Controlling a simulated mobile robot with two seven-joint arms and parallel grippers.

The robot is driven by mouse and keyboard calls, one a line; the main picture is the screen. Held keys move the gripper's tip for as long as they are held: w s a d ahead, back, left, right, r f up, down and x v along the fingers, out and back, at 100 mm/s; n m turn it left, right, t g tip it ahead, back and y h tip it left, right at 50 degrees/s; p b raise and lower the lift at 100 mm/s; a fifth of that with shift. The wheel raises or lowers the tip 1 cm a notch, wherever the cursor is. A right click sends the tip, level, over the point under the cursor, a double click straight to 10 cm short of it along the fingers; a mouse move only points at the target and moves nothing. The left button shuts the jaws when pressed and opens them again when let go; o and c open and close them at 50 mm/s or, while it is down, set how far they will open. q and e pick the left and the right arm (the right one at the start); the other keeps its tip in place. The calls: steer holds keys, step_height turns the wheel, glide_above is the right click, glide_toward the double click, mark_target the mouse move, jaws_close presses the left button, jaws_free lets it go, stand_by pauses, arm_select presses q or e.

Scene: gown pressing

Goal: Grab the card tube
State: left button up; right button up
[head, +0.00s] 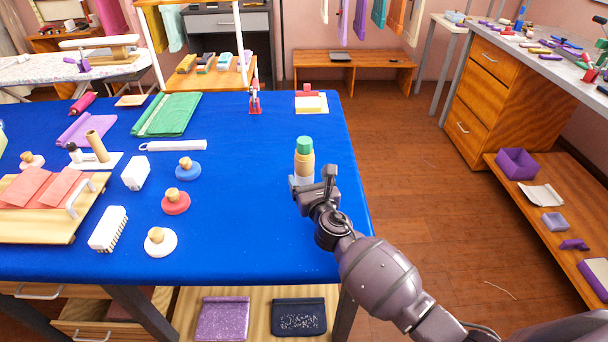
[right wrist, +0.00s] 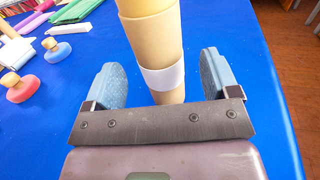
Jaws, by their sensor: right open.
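A tan card tube (head: 305,163) with a green cap and a white band stands upright near the right edge of the blue table. In the right wrist view the tube (right wrist: 155,50) is between the two blue finger pads, with visible gaps on both sides. My right gripper (head: 311,183) is open around the tube, low on it; it also shows in the right wrist view (right wrist: 162,80). The tube's foot is partly hidden by the gripper. My left gripper is not in view.
The blue table (head: 255,225) is clear around the tube. To the left are a blue knob-topped disc (head: 187,169), a red one (head: 176,203), a white one (head: 159,243) and a brush (head: 108,229). A red clamp-like object (head: 254,100) stands at the back.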

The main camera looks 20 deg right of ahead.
mark_target(307, 179)
steer(key=w, duration=0.2)
steer(key=w+b, duration=0.1)
steer(key=w, duration=0.1)
steer(key=shift+f, duration=0.35)
steer(key=shift+w+r, duration=0.15)
steer(key=shift+w, duration=0.5)
steer(key=c, duration=1)
